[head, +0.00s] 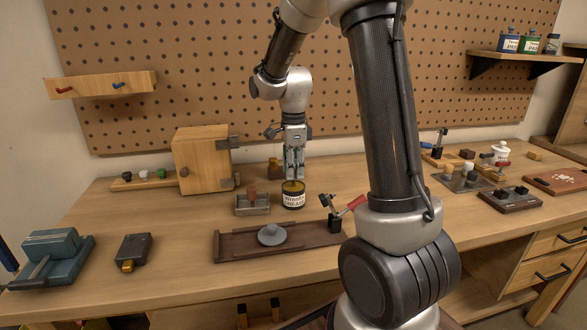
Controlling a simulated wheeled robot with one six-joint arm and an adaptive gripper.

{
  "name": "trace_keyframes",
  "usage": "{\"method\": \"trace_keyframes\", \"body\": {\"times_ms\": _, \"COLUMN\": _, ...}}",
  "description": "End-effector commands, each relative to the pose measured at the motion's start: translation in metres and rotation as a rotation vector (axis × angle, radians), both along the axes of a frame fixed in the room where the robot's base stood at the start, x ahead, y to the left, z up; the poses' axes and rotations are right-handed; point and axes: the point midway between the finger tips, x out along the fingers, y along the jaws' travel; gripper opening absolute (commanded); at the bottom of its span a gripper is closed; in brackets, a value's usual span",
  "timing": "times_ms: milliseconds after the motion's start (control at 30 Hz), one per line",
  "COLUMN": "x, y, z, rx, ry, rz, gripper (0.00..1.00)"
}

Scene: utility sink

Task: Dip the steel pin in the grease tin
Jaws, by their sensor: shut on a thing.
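The grease tin (293,201) is a short dark tin with a pale label reading GREASE and a yellowish top. It stands upright on the workbench, near the middle of the head view. My gripper (294,174) points straight down right over the tin, with its fingertips just above or at the tin's mouth. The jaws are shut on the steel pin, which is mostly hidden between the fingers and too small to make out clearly. I cannot tell whether the pin's lower end touches the grease.
A small grey tray with a brown block (252,203) stands just left of the tin. A wooden box (203,160) is behind it. A dark board with a grey disc (271,235) and a red-handled clamp (346,208) lie in front. Bare bench (180,240) shows at front left.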

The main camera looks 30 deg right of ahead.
Motion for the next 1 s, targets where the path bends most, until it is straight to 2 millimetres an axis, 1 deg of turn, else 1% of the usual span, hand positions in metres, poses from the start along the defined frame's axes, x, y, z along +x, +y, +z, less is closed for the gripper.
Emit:
{"method": "trace_keyframes", "body": {"times_ms": 233, "x": -0.001, "y": 0.000, "z": -0.001, "rx": 0.001, "ry": 0.003, "rz": -0.001, "gripper": 0.02}}
{"method": "trace_keyframes", "body": {"times_ms": 333, "x": -0.001, "y": 0.000, "z": 0.003, "rx": 0.001, "ry": 0.003, "rz": -0.001, "gripper": 0.02}}
{"method": "trace_keyframes", "body": {"times_ms": 1000, "x": 0.000, "y": 0.000, "z": 0.062, "rx": 0.000, "ry": 0.000, "rz": 0.000, "gripper": 0.02}}
